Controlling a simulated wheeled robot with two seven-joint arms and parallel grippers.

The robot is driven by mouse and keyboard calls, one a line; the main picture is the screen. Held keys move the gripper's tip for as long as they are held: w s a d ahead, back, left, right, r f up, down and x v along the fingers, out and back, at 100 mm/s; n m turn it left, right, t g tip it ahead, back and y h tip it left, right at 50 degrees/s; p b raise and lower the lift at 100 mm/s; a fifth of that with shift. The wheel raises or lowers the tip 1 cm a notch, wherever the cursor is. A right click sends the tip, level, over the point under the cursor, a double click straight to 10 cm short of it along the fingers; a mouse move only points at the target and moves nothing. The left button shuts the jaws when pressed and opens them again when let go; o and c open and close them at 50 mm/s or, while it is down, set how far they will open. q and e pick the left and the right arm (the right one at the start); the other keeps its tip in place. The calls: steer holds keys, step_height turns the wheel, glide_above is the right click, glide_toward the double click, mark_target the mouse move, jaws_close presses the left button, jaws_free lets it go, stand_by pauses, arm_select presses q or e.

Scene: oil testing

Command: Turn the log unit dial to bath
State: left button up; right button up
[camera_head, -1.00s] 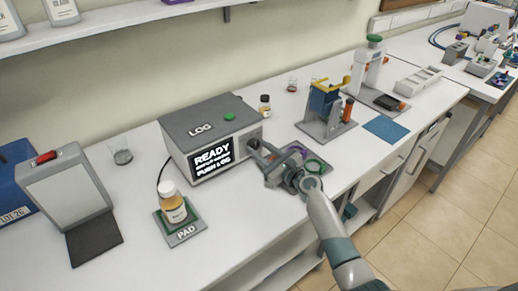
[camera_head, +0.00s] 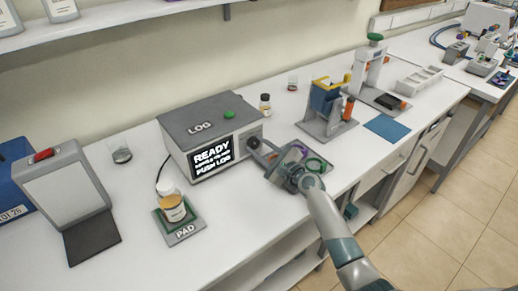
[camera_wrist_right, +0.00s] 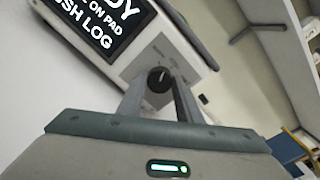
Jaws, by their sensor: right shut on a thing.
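The log unit (camera_head: 206,128) is a grey box with a dark screen (camera_head: 212,157) reading READY and PUSH LOG, and a green button (camera_head: 229,115) on top. Its dial (camera_wrist_right: 159,78) is a black knob with a pale pointer line, on the front face right of the screen; its label is too small to read. My right gripper (camera_head: 262,148) reaches the dial from the front right, and its fingers are closed around the knob. The dial also shows in the head view (camera_head: 253,142), partly behind the fingers. My left gripper is not in view.
A capped amber bottle (camera_head: 172,204) stands on the pad (camera_head: 186,234) in front of the log unit. A small bottle (camera_head: 265,104) stands behind its right end. A blue and yellow stand (camera_head: 327,100) is right of my gripper.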

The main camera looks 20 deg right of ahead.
steer(key=n+b, duration=0.1)
steer(key=n, duration=0.3)
steer(key=shift+a+f, duration=0.1)
steer(key=shift+n, duration=0.3)
steer(key=o, duration=1)
steer(key=shift+o, duration=0.2)
steer(key=shift+s, duration=0.1)
steer(key=b+v, duration=0.2)
steer(key=v, duration=1.3)
steer(key=shift+s+b, duration=0.3)
steer(key=shift+s, duration=0.1)
steer(key=shift+s+d+r, duration=0.15)
steer(key=shift+s, duration=0.2)
steer(key=shift+s+d+r, duration=0.15)
steer(key=shift+s, duration=0.2)
